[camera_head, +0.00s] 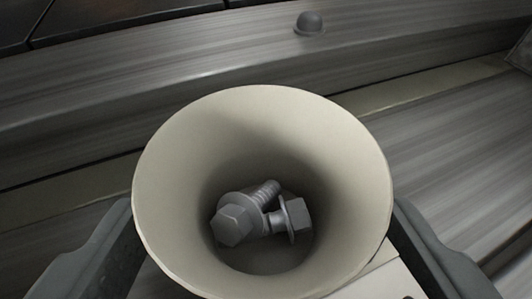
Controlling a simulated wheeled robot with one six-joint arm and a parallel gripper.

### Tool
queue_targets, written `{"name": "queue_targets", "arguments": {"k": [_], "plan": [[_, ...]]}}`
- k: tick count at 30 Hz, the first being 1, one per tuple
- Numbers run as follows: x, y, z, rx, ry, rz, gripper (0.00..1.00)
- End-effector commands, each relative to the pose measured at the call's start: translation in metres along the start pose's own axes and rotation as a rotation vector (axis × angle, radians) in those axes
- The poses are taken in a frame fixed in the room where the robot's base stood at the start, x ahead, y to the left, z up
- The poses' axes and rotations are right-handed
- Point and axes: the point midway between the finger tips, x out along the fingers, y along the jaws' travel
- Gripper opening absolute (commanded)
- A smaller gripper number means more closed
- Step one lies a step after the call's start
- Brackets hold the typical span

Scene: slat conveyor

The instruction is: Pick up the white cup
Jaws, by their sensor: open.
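The white cup (165,185) fills the middle of the camera_head view, off-white and seen from above into its open mouth. Two grey hex-head bolts (236,222) lie inside at its bottom. My gripper (262,240) is open, with one dark finger at the left side of the cup and one at the right. The cup stands between the fingers. Its rim hides the fingertips, so I cannot tell whether they touch its wall. The cup's base is hidden too.
A grey metal rail (180,78) with a rounded bolt head (309,24) runs across behind the cup. Grey metal slats (450,170) lie to the right. A pale flat piece (385,280) shows at the lower right beside the cup. Dark panels are at the top left.

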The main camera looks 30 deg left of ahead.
Motion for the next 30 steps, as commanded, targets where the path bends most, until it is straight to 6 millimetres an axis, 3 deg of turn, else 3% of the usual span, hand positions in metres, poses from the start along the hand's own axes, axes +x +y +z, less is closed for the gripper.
{"name": "queue_targets", "arguments": {"k": [3,10,17,20,30], "plan": [[0.012,-0.0006,0.0004,-0.001,-0.001,-0.001,0.77],[0.0132,-0.0001,0.0003,0.0,-0.001,0.0,0.77],[0.013,-0.0001,0.0003,0.0,-0.001,0.0,0.32],[0.013,-0.0001,0.0002,0.0,0.0,0.0,0.27],[0.0104,0.0002,-0.0069,-0.001,0.001,0.0,0.27]]}}
